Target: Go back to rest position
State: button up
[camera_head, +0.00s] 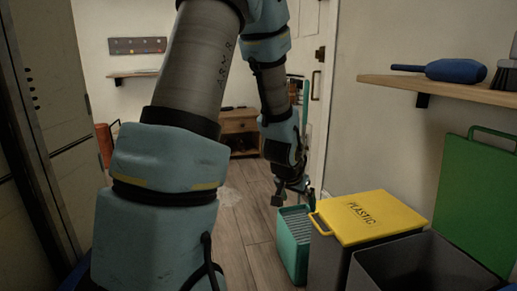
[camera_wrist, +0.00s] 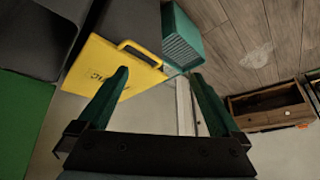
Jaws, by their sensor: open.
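My gripper (camera_head: 293,190) hangs at the end of my bent arm, near the yellow lid and the teal bin in the head view. In the wrist view my gripper (camera_wrist: 160,85) has its two green fingers wide apart with nothing between them. The yellow lid (camera_head: 368,216) marked PLASTIC lies on a dark bin, and it also shows in the wrist view (camera_wrist: 107,68). The teal bin (camera_head: 292,246) with a ribbed top stands left of it, and in the wrist view it (camera_wrist: 184,40) is beyond the fingertips.
An open dark bin (camera_head: 375,270) with a raised green lid (camera_head: 478,195) is at the right. A wooden shelf (camera_head: 445,87) above holds a blue object (camera_head: 455,71) and a brush. A wooden cabinet (camera_head: 238,127) stands at the back. The wood floor (camera_head: 245,215) is mostly clear.

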jog(key=s+a+r+n+g+y+p, duration=0.1)
jog(key=s+a+r+n+g, duration=0.15)
jog(key=s+a, duration=0.5)
jog(key=s+a+r+n+g+y, duration=0.15)
jog(key=s+a+r+n, duration=0.3)
jog(key=a, duration=0.65)
notch_tip(320, 180, up, 19)
jog(key=m+p, duration=0.1)
jog(key=p, duration=1.9)
jog(key=shift+s+d, duration=0.2)
jog(key=shift+d, duration=0.1)
jog(key=shift+f, duration=0.15)
